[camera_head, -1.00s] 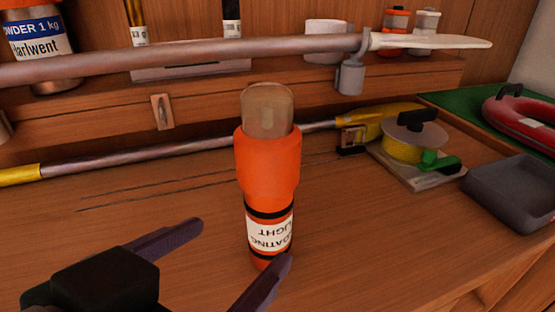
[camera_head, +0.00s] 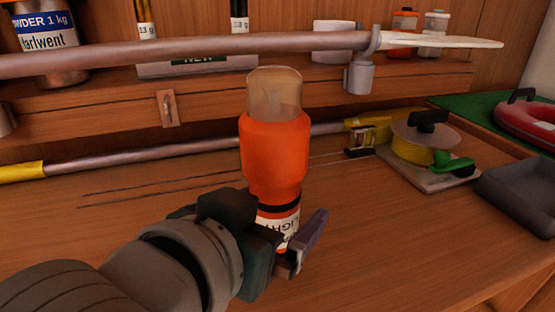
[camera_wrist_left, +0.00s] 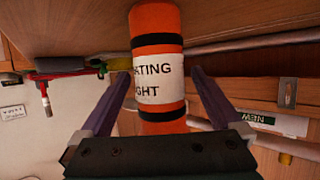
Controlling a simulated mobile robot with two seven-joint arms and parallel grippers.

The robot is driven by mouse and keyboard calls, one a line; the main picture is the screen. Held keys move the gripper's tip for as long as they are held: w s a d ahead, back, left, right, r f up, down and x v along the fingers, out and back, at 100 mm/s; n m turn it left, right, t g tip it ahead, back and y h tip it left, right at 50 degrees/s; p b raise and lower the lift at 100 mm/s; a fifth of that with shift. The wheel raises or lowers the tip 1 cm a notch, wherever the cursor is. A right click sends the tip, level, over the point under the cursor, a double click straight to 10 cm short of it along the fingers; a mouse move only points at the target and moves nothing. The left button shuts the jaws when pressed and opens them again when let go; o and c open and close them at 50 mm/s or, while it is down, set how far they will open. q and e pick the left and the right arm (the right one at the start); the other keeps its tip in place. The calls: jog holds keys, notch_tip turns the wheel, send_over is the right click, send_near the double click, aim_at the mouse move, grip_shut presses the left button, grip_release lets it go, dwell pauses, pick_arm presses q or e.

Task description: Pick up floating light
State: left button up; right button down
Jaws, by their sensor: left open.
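The floating light (camera_head: 275,155) is an orange cylinder with a clear, dull top, black bands and a white label. It stands upright on the wooden worktop in the head view. My left gripper (camera_head: 285,232) is at its lower part, and the hand hides much of the label and the base. In the left wrist view the light (camera_wrist_left: 158,75) lies between the two open fingers, one on each side. Gaps show between the fingers and the light. My right gripper is not in view.
A long pole (camera_head: 190,56) with a white tip runs across behind the light, and a second pole (camera_head: 180,149) lies lower. The front worktop is clear.

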pick_arm(q)
grip_shut()
dwell(0.8)
jog(key=shift+r, duration=0.1)
